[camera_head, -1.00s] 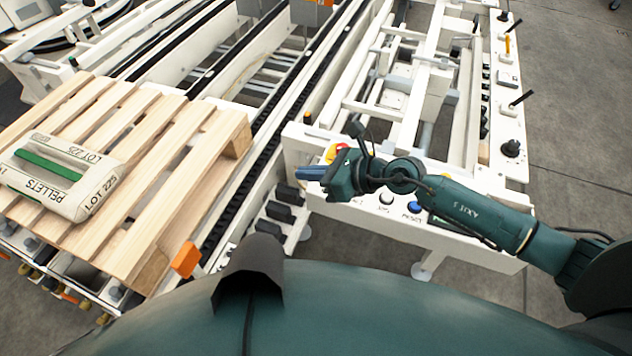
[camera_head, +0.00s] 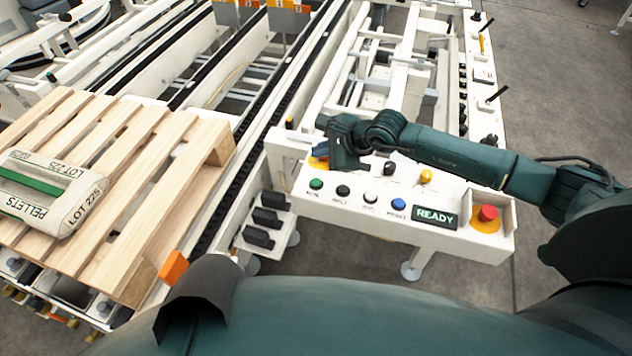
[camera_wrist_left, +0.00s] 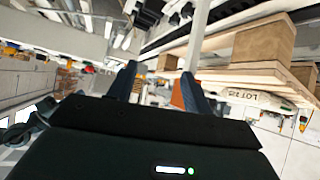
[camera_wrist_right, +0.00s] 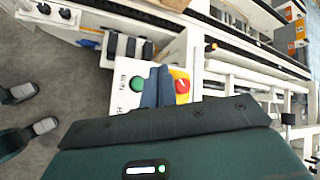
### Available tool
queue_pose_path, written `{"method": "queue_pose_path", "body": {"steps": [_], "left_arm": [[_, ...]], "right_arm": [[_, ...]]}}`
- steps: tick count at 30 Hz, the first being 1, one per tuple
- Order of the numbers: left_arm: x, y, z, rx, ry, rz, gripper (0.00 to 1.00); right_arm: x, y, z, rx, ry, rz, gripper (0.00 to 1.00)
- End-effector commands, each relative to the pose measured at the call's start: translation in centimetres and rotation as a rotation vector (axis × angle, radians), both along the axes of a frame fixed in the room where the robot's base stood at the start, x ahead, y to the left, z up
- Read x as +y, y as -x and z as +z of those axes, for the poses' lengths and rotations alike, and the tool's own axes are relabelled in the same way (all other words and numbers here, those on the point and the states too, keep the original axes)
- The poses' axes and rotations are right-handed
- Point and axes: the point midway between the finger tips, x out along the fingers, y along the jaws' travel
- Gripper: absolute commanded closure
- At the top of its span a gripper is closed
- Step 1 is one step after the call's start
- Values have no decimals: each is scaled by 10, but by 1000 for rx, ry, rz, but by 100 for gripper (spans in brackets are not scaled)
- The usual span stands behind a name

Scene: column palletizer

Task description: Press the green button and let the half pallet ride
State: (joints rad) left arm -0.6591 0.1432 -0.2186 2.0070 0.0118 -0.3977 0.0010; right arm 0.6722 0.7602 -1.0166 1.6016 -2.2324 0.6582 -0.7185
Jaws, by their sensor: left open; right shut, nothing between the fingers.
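The green button (camera_head: 316,184) sits at the left end of the white control panel (camera_head: 440,240); nothing covers it in the head view. My right gripper (camera_head: 320,160) is above the panel, just behind the green button, shut and empty. In the right wrist view, the green button (camera_wrist_right: 138,84) shows just left of the shut fingertips (camera_wrist_right: 157,86); contact cannot be told. The wooden half pallet (camera_head: 165,140) stands on the conveyor at the left with a PELLETS bag (camera_head: 50,192) on it. My left gripper (camera_wrist_left: 158,88) is open and empty, outside the head view.
The panel also has black, white, blue and yellow buttons, a display (camera_head: 435,217) reading READY and a red stop knob (camera_head: 488,213). Another red knob (camera_wrist_right: 182,85) is right beside my right fingertips. Dark conveyor chains (camera_head: 262,130) run between pallet and panel. Grey floor lies right.

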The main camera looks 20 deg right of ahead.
Motion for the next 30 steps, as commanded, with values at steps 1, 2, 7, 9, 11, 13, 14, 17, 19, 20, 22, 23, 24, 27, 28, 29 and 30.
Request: {"method": "queue_pose_path", "body": {"steps": [1, 2, 7, 9, 11, 13, 14, 17, 19, 20, 22, 23, 24, 27, 28, 29, 30], "left_arm": [[-1, 0, -6, -4, 1, -3, 50], [-1, -1, -7, -7, 2, -6, 50], [-8, -4, -9, -39, 11, -29, 50], [-12, -5, -8, -55, 18, -39, 50], [-14, -6, -8, -65, 23, -44, 50], [-16, -7, -12, -73, 28, -48, 50], [-17, -6, -12, -76, 31, -50, 50], [-20, -5, -12, -84, 38, -58, 50], [-22, -4, -12, -86, 42, -63, 50], [-23, -4, -11, -88, 43, -65, 50], [-24, -4, -10, -91, 45, -68, 50], [-24, -4, -10, -92, 45, -70, 50], [-24, -4, -8, -94, 45, -70, 50], [-23, -5, -6, -99, 43, -72, 50], [-23, -5, -6, -99, 43, -72, 50], [-23, -5, -6, -99, 43, -72, 50], [-23, -5, -6, -99, 42, -72, 50]], "right_arm": [[0, 1, -11, 2, 0, 1, 100], [0, 1, -15, 2, 0, 1, 100], [0, 0, -41, 1, -1, 0, 100], [0, 0, -51, 2, 0, 1, 100], [0, 0, -58, 2, 0, 1, 100], [1, 0, -67, 1, -1, 1, 100], [1, 0, -69, 1, -1, 1, 100], [0, 0, -75, 1, -1, 0, 100], [1, 0, -77, 1, -1, 0, 100], [0, 0, -78, 1, -1, 0, 100], [0, 0, -79, 1, -1, 0, 100], [0, 0, -79, 0, -1, 0, 100], [0, 0, -78, 1, -1, 0, 100], [0, 0, -78, 1, -1, 0, 100], [0, 0, -78, 1, -1, 0, 100], [0, 0, -78, 1, -1, 0, 100], [0, 0, -78, 1, -1, 0, 100]]}}
